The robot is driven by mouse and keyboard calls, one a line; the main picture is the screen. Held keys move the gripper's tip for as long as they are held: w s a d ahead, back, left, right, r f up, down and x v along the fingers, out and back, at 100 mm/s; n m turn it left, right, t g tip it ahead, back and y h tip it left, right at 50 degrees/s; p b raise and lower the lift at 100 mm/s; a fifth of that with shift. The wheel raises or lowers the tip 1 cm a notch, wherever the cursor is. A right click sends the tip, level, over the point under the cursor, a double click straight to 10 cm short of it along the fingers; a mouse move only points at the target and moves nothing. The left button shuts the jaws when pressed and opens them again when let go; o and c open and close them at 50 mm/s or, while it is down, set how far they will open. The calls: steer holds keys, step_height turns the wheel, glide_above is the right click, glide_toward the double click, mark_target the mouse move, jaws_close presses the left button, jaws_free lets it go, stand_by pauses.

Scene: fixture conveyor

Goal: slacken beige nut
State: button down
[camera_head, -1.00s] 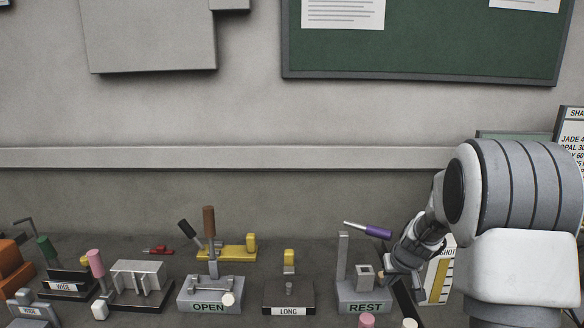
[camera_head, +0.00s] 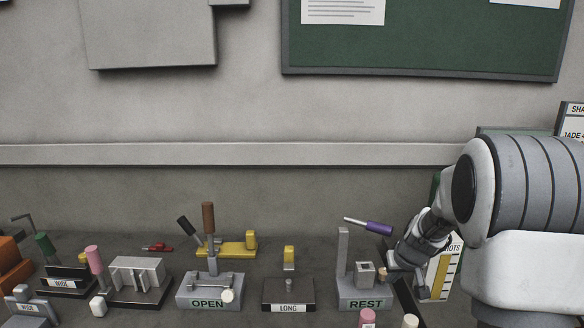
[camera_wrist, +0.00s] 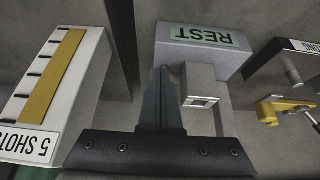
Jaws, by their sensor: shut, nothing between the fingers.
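A small beige piece (camera_head: 383,273), likely the nut, shows at the right side of the grey fixture labelled REST (camera_head: 365,303). In the wrist view only a sliver of tan (camera_wrist: 173,76) shows beside the fingertips; the rest is hidden. My gripper (camera_head: 391,266) is at the right of the REST fixture, close to the beige piece; contact cannot be told. In the wrist view the dark fingers (camera_wrist: 160,75) are together and empty, pointing at the REST block's side.
A white board with a yellow strip (camera_wrist: 49,75) stands close on the other side of my gripper, with a dark bar (camera_wrist: 121,40) between. The LONG fixture (camera_head: 288,293) and OPEN fixture (camera_head: 209,291) stand left.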

step_height(320, 180, up, 6)
steer(key=p, duration=0.3)
steer(key=shift+a+p, duration=0.1)
steer(key=shift+p, duration=0.2)
